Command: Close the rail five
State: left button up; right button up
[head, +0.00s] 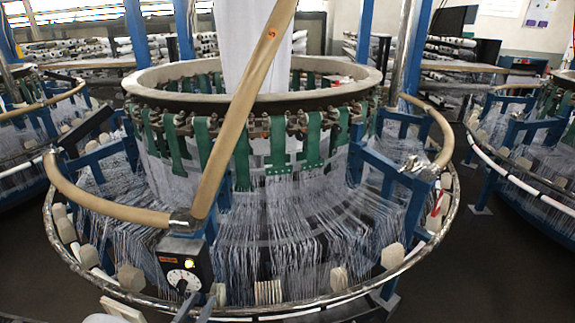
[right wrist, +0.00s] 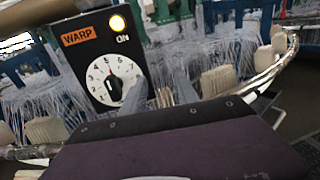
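Rail five (head: 245,100) is a tan wooden bar with a small red 5 near its upper part. It stands raised and leans right, from a metal joint (head: 185,221) at its lower end up past the top of the head view. The fixed left rail (head: 105,205) meets that joint. The right rail (head: 437,125) curves down to a metal end fitting (head: 420,167), apart from rail five. My right gripper (head: 199,295) is low in front, below the joint and beside the warp box. Its two fingers are apart and empty in the right wrist view (right wrist: 160,88). My left gripper is not in view.
The black warp box (head: 184,264) has a dial and a lit lamp; it also fills much of the right wrist view (right wrist: 106,62). The loom's ring (head: 290,103) and threads lie behind. A metal hoop (head: 455,215) surrounds them. Other looms stand at both sides.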

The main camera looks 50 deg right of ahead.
aim_at(270, 41)
jog(key=z, duration=1.8)
